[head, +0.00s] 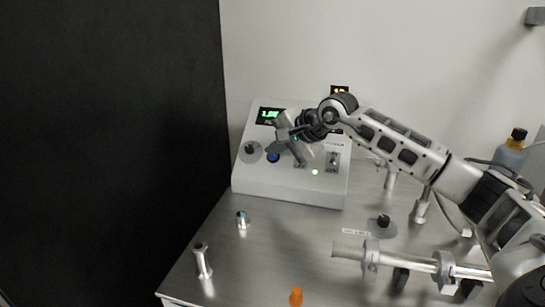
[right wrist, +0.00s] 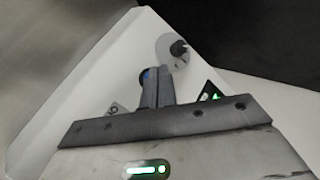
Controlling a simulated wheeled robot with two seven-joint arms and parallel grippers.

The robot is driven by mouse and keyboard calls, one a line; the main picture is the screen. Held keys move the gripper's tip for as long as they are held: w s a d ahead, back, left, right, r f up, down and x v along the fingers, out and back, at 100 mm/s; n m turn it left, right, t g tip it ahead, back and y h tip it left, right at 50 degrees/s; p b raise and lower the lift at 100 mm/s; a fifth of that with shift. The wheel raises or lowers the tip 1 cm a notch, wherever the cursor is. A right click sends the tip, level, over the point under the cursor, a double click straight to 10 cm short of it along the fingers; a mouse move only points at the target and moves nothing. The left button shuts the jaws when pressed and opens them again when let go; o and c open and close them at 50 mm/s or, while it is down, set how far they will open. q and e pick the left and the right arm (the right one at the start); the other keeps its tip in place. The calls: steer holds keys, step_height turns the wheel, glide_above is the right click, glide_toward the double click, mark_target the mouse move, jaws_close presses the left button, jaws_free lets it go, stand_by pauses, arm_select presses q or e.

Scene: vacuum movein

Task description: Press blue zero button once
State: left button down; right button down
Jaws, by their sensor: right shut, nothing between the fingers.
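The blue zero button (head: 273,157) is a small round button on the sloped front of a white control box (head: 290,190). In the right wrist view only a sliver of the blue button (right wrist: 147,76) shows behind my fingertips. My right gripper (head: 279,130) is over the box's panel, above and to the right of the button in the head view. Its fingers (right wrist: 158,76) are shut with nothing between them. I cannot tell whether the tips touch the button. My left gripper is not in view.
A black knob on a grey dial (head: 250,151) is left of the button. Metal fittings and an orange piece (head: 296,297) stand on the steel table (head: 260,265).

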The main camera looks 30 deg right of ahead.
steer(key=shift+w+d+f+b, duration=0.15)
steer(key=shift+d+f+b, duration=0.15)
steer(key=shift+f, duration=0.15)
stand_by(0.7)
steer(key=shift+r, duration=0.1)
steer(key=shift+s+a+r+p, duration=0.3)
steer(key=shift+a+r, duration=0.1)
steer(key=shift+r, duration=0.2)
stand_by(0.3)
steer(key=shift+s+a+r+p, duration=0.3)
steer(key=shift+s+a+r, duration=0.1)
steer(key=shift+r, duration=0.25)
steer(key=shift+s+a+r+p, duration=0.25)
steer(key=shift+a+r+p, duration=0.1)
steer(key=shift+r, duration=0.35)
steer(key=shift+s+a+r+p, duration=0.25)
steer(key=shift+s+a+r, duration=0.15)
steer(key=shift+r, duration=0.25)
